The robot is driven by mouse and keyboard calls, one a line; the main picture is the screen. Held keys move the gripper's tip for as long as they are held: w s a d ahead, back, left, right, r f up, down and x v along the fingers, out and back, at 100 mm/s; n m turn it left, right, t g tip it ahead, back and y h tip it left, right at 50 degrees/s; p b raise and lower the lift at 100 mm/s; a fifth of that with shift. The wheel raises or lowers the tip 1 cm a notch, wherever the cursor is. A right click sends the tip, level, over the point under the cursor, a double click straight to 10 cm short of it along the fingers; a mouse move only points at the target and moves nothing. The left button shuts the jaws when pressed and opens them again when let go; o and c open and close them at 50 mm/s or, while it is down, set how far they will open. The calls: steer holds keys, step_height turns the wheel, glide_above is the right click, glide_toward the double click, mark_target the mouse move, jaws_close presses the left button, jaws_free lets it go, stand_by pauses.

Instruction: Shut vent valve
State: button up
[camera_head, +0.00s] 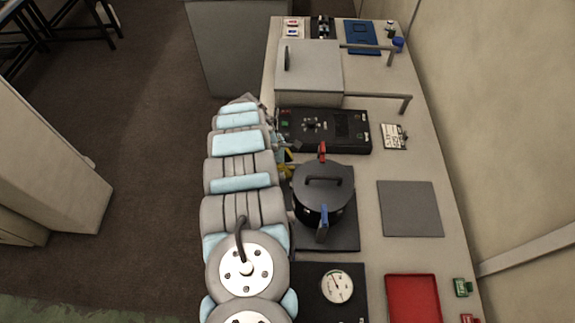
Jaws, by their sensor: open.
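A black lidded cylinder (323,203) with a bar handle on its lid stands on a dark mat. A red valve lever (322,150) sticks out on its far side and a blue valve lever (322,232) on its near side. No readable label shows which one is the vent valve. My gripper (287,150) is only partly seen past the end of my arm, left of the red lever and close to the black control panel. It is open and appears empty. My arm hides much of it and the bench edge beside it.
A black control panel (325,130) lies beyond the cylinder, with a light grey box (312,68) behind it. A round gauge (337,286) is in front. A grey pad (410,209) and a red tray (412,300) lie to the right. The bench between pad and wall is clear.

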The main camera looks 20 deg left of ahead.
steer(key=shift+f, duration=0.1)
jaws_close()
